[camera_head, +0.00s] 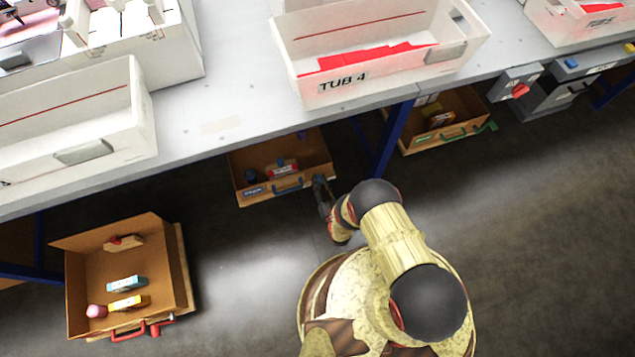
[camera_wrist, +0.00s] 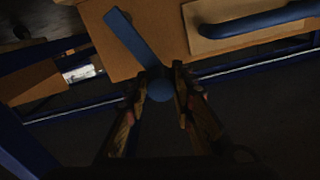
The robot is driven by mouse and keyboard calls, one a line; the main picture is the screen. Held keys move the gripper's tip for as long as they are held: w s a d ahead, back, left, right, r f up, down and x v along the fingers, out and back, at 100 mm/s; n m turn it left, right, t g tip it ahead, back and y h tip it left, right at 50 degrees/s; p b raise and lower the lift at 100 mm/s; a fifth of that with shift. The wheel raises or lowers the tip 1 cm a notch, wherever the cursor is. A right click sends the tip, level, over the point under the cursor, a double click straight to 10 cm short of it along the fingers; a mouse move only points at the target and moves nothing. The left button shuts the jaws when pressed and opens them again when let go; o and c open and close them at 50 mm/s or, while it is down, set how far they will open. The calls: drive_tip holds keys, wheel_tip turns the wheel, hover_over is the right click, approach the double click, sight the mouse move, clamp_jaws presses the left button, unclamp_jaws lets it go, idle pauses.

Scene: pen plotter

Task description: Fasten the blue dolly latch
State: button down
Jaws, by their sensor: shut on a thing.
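The blue dolly (camera_head: 240,168) is a brown open box on the floor under the table, with a blue handle (camera_head: 289,185) on its front. In the wrist view the handle (camera_wrist: 255,20) runs across the upper right. The blue latch (camera_wrist: 132,38) is a flat bar with a round knob, slanting across the dolly's brown front (camera_wrist: 158,14). My gripper (camera_wrist: 162,82) has its fingers on either side of the knob, shut on it. In the head view my gripper (camera_head: 321,190) is at the dolly's front right corner, where the latch is hidden.
The table (camera_head: 235,75) overhangs the dolly, with a blue leg (camera_head: 397,135) to its right. A red-handled dolly (camera_head: 75,270) stands at lower left and a green-handled one (camera_head: 405,140) at right. TUB 4 (camera_head: 300,75) is above. The floor in front is clear.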

drive_tip(key=w+d+m, duration=0.2)
drive_tip(key=d+m, duration=0.5)
drive_tip(key=m, duration=0.3)
drive_tip(key=shift+f, duration=0.45)
drive_tip(key=c, duration=1.5)
unclamp_jaws()
drive_tip(key=shift+c, duration=0.2)
drive_tip(key=shift+r, duration=0.1)
wheel_tip(320, 180, up, 10)
